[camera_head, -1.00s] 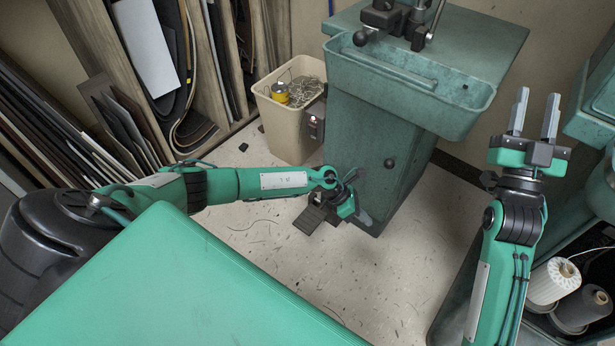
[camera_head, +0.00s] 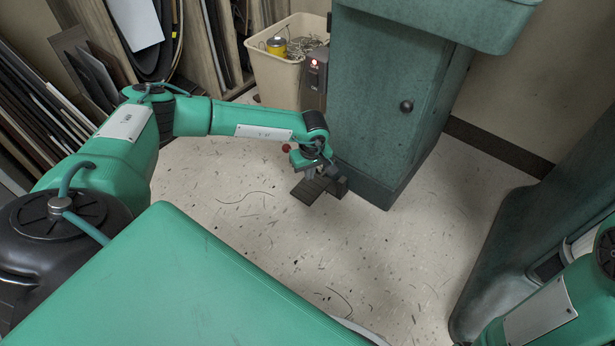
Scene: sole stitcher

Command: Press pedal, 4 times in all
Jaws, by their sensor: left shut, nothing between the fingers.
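The pedal (camera_head: 308,191) is a dark ridged plate on the floor, at the front left foot of the green machine stand (camera_head: 385,110). My left gripper (camera_head: 312,174) points down at the pedal's rear part, close above or on it. Its fingers are mostly hidden by the wrist, and it is shut and empty. I cannot tell whether the fingertips touch the pedal or whether it is pressed down. My right gripper is out of the picture; only part of that arm shows at the lower right.
A grey box with a lit red lamp (camera_head: 314,66) is on the stand's left side. A beige bin (camera_head: 275,75) with a yellow can stands behind it. Sheets and boards lean at the left. The speckled floor (camera_head: 400,260) in front is mostly clear, with scattered thread bits.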

